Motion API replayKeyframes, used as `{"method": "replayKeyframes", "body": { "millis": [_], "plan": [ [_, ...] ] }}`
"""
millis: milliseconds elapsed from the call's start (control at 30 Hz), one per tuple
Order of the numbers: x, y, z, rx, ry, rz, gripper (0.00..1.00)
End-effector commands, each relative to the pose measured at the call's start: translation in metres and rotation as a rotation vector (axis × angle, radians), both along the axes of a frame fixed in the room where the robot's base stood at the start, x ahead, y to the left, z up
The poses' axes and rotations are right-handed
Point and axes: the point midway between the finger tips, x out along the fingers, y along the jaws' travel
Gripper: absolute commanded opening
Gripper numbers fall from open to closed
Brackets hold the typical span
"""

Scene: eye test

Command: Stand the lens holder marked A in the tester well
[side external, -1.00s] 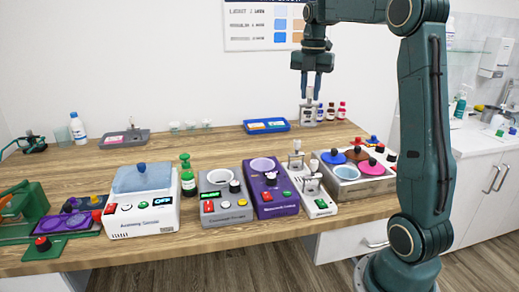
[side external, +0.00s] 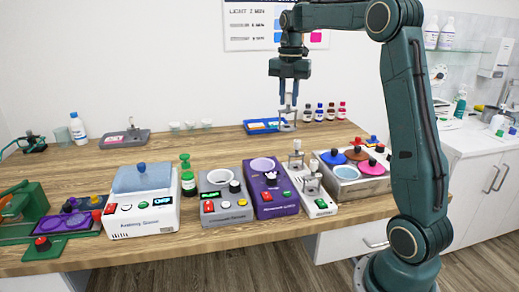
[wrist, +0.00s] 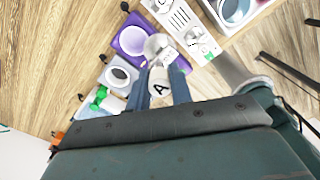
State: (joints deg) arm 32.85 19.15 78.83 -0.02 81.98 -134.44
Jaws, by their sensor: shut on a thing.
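My gripper (side external: 288,98) is shut on a pale metal lens holder (side external: 286,115) and holds it upright in the air above the back of the table. In the wrist view the holder's top (wrist: 160,90) shows a black A between the fingers. A purple device (side external: 290,205) with a round pale well (side external: 262,165) stands at the front middle. A grey device (side external: 232,215) with a similar well (side external: 218,177) stands left of it. I cannot tell which is the tester. Other metal holders (side external: 311,181) stand on a narrow white unit (side external: 322,206) right of the purple device.
A metal tray (side external: 372,186) with coloured knobbed lids stands right of the white unit. A blue tray (side external: 256,131) and small bottles (side external: 331,112) line the back. Bare wood lies between the rows.

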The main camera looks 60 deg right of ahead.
Motion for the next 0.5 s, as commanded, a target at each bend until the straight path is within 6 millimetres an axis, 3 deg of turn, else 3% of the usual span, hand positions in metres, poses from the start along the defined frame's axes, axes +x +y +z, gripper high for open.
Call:
{"method": "replayKeyframes", "body": {
  "millis": [200, 500],
  "plan": [
    [0.059, 0.039, -0.028, 0.002, 0.002, 0.106, 0.0],
    [0.124, 0.103, -0.066, 0.001, 0.002, 0.234, 0.0]
  ]
}}
